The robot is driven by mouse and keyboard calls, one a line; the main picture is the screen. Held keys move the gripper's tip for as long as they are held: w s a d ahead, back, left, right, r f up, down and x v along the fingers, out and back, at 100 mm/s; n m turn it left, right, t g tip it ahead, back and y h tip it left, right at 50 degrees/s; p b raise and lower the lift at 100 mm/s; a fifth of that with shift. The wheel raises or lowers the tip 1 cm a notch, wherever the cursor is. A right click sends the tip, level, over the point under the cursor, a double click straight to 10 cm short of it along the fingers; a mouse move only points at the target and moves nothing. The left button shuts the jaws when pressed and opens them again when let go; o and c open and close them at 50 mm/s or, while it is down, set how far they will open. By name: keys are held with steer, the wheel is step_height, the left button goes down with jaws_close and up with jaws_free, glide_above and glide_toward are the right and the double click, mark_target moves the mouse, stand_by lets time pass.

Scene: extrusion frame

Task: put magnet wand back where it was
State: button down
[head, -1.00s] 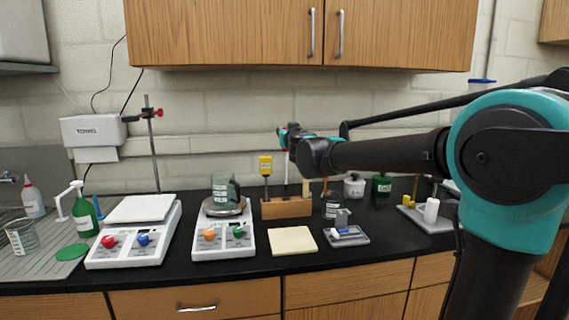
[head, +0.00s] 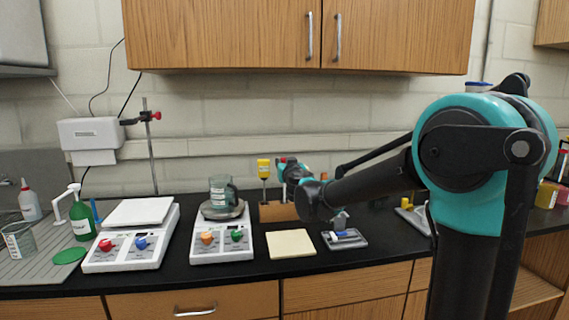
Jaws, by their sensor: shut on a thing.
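My gripper (head: 284,167) is at the back of the bench, just above the wooden block stand (head: 270,213). It is shut on the magnet wand (head: 284,188), of which only a thin, roughly upright shaft shows below the fingers, over the stand's right part. A small red patch shows at the fingers; I cannot tell if it belongs to the wand. My arm hides the stand's right end, and I cannot tell whether the wand's tip is in a hole. A tool with a yellow head (head: 264,168) stands in the stand's left part.
Left of the stand is a stirrer (head: 222,246) carrying a glass beaker (head: 220,189); another white device (head: 129,248) is further left. A cream pad (head: 291,244) and a grey tray (head: 345,239) lie in front. A cabinet (head: 220,35) hangs above.

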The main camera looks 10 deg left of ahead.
steer(key=shift+f, duration=0.1)
steer(key=c, duration=1.3)
jaws_free()
steer(key=shift+s, duration=0.1)
steer(key=v, duration=1.2)
steer(key=shift+r, duration=0.2)
